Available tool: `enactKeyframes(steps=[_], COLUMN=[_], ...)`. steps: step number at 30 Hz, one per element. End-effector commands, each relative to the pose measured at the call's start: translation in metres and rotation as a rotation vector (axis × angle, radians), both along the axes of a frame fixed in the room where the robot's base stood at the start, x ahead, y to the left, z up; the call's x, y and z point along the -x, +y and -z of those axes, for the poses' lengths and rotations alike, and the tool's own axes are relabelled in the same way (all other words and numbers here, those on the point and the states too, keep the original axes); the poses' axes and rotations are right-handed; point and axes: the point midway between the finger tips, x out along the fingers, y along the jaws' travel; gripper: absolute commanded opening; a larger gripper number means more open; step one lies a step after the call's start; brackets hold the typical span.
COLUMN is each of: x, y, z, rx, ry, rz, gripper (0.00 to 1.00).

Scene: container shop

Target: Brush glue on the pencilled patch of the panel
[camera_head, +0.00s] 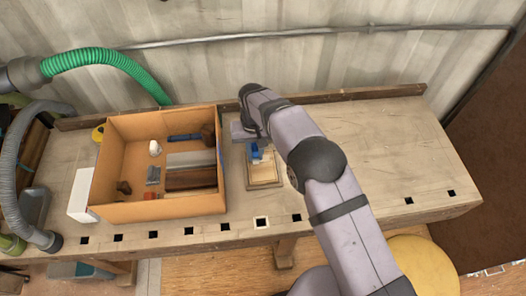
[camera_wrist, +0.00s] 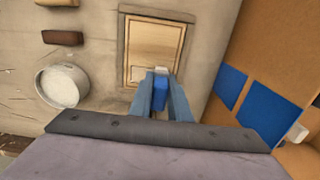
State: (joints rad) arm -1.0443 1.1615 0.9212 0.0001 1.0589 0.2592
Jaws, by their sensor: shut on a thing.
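The panel (camera_head: 263,174) is a pale wooden rectangle in a darker frame, lying flat on the bench. It also shows in the wrist view (camera_wrist: 152,45); I cannot make out pencil lines clearly. My gripper (camera_head: 257,152) is at the panel's far end and is shut on a blue-handled brush (camera_wrist: 160,99). A whitish tip shows just past the fingers, over the near edge of the panel in the wrist view; whether it touches cannot be told. A round pot with whitish contents (camera_wrist: 62,86) stands beside the panel; my arm hides it in the head view.
A large open cardboard box (camera_head: 160,211) with several objects inside stands left of the panel. Two brown blocks (camera_wrist: 62,37) (camera_wrist: 57,3) lie near the pot. The bench's right half (camera_head: 390,140) is clear. A green hose (camera_head: 105,58) curves behind the box.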

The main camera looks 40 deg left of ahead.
Motion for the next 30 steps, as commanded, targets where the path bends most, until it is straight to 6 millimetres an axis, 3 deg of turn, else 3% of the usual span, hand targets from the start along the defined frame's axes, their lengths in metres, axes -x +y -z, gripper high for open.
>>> enactKeyframes(steps=[8,30], x=[0.016,-0.034], y=[0.015,-0.034], z=[-0.001,0.000], rx=[0.000,0.001], ry=[0.000,0.001], rz=[-0.001,0.001], gripper=[0.00,0.00])
